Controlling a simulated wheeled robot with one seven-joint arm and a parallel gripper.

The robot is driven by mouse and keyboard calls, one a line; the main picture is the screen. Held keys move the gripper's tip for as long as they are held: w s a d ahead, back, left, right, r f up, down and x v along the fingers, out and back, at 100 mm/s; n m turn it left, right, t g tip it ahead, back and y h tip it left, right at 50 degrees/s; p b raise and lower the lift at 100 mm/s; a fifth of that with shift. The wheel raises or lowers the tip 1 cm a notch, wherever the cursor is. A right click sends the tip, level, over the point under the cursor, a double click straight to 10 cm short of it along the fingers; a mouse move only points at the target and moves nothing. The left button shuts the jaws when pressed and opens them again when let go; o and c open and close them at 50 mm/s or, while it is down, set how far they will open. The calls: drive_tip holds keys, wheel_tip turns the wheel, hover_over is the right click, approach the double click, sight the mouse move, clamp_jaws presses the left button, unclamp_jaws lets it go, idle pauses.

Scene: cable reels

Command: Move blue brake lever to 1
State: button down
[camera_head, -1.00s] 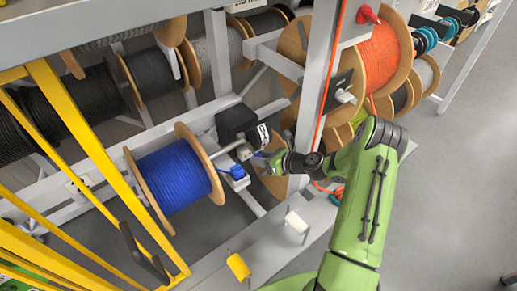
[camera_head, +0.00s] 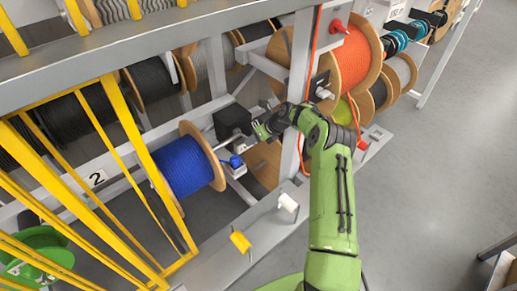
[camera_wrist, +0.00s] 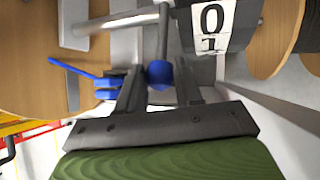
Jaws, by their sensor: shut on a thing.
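The blue brake lever shows in the wrist view as a grey rod with a round blue knob (camera_wrist: 160,74). My gripper (camera_wrist: 161,84) is shut on this knob, one dark finger on each side. The rod runs up from the knob to a horizontal grey shaft. Right of the rod is a white label (camera_wrist: 212,24) with a 0 above a partly visible 1. In the head view my gripper (camera_head: 258,131) is at the right side of a black box (camera_head: 232,121) and hides the knob and label there.
The blue cable reel (camera_head: 186,167) stands left of the box. A small blue part (camera_head: 236,161) sits on the frame below it. A grey upright (camera_head: 299,85) and the orange reel (camera_head: 352,58) are close to my arm. Yellow bars (camera_head: 140,145) stand at left. The floor at right is open.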

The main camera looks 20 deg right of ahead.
drive_tip(key=shift+w+a+r+g+p, duration=0.1)
drive_tip(key=shift+w+r+g+p, duration=0.2)
drive_tip(key=shift+r+g, duration=0.3)
drive_tip(key=shift+r, duration=0.1)
drive_tip(key=c, duration=0.8)
unclamp_jaws()
drive_tip(key=shift+s, duration=0.1)
drive_tip(key=shift+o, duration=0.2)
drive_tip(key=b+v, duration=0.1)
drive_tip(key=v, duration=1.4)
drive_tip(key=shift+s+r, duration=0.25)
drive_tip(key=shift+r, duration=0.05)
